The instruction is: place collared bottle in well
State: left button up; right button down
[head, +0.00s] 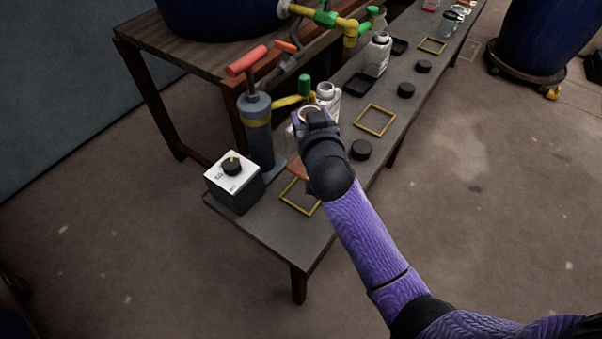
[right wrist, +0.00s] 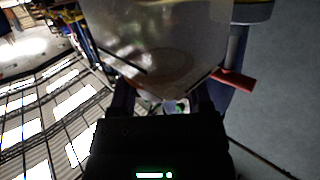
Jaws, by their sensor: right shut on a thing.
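My right gripper (head: 316,121) is shut on a clear bottle (head: 297,132), seen from above over the near part of the bench. A pale rim shows at its top, and an orange-red tint shows low behind my gripper. My gripper hides much of it, so I cannot tell whether its base touches anything. In the right wrist view the bottle (right wrist: 170,45) fills the space beyond my gripper (right wrist: 163,103). Yellow square frames mark the bench: a near one (head: 300,197) and a middle one (head: 375,120), both empty. My left gripper is not in view.
A grey pump with a red handle (head: 246,60) and a white-topped box with a black knob (head: 233,175) stand left of the bottle. Another clear bottle (head: 327,94) stands just behind. Black caps (head: 361,150) and a black tray (head: 361,85) lie along the narrow bench (head: 290,240).

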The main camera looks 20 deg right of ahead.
jog(key=shift+r+p, duration=0.65)
jog(key=shift+p, duration=0.3)
jog(key=shift+s+a+f, duration=0.1)
jog(key=shift+s+f, duration=0.2)
jog(key=shift+f, duration=0.1)
notch_tip(320, 180, down, 11)
jog(key=b, duration=0.7)
jog(key=shift+s, duration=0.1)
jog(key=shift+r, duration=0.3)
jog(key=shift+f, duration=0.2)
jog(key=shift+c, duration=1.5)
grip_release()
jog(key=shift+o, duration=1.2)
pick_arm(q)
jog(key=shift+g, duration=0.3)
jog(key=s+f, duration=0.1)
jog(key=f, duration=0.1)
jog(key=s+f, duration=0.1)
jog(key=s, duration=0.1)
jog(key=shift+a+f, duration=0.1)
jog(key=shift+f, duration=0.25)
pick_arm(e)
jog(key=shift+o, duration=0.2)
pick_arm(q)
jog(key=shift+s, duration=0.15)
